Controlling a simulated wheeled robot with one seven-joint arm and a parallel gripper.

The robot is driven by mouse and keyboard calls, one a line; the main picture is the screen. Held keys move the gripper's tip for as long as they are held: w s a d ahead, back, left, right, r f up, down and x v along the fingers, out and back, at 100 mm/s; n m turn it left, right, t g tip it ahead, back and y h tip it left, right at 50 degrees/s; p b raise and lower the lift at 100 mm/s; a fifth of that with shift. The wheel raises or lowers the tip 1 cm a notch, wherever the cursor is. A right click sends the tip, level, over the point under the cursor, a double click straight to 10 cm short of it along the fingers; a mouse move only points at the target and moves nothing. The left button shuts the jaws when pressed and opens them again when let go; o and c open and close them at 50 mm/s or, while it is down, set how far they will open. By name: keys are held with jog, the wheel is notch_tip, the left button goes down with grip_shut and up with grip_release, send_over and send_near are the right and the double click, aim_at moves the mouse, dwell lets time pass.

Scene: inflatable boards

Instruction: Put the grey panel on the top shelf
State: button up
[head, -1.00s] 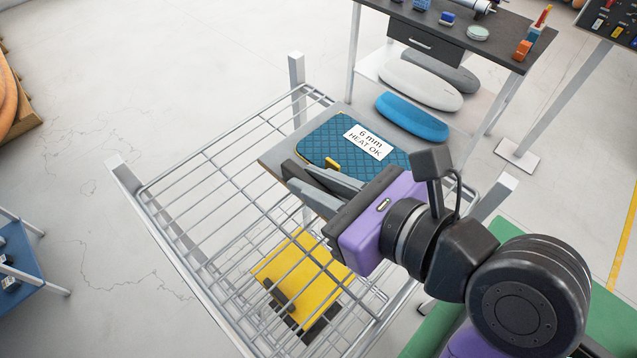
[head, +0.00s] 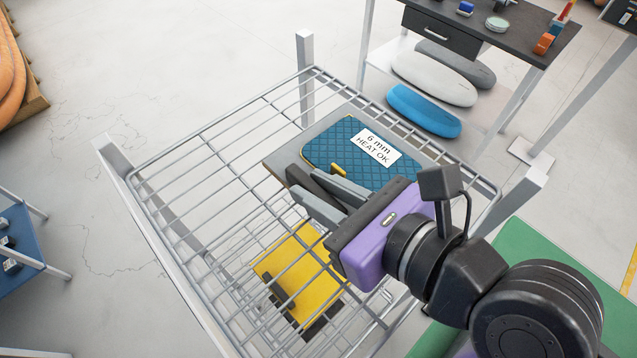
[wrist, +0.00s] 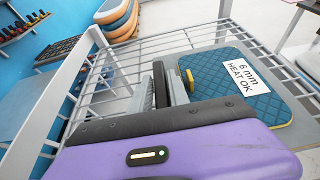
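The grey panel (head: 284,165) is a flat board over the back right part of the wire top shelf (head: 215,150). I cannot tell whether it touches the wires. A blue quilted pad (head: 335,140) with a "6 mm HEAT OK" label lies on it; the pad also shows in the wrist view (wrist: 208,72). My gripper (head: 318,190) is purple with grey fingers. The fingers are closed around a dark upright bar on the panel, seen between them in the wrist view (wrist: 160,85). My gripper hides the panel's near side.
A yellow panel (head: 305,265) with a dark handle lies on a lower level. Rack corner posts rise at the left (head: 115,160), back (head: 305,60) and right (head: 525,195). The left part of the top shelf is bare. A dark-topped bench (head: 485,35) stands behind.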

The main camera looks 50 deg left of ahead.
jog(key=shift+o, duration=1.1)
jog(key=shift+w+d+r, duration=0.1)
jog(key=shift+d+r, duration=0.1)
jog(key=shift+r, duration=0.05)
jog(key=v, duration=1.1)
jog(key=shift+d+r, duration=0.1)
jog(key=shift+d, duration=0.2)
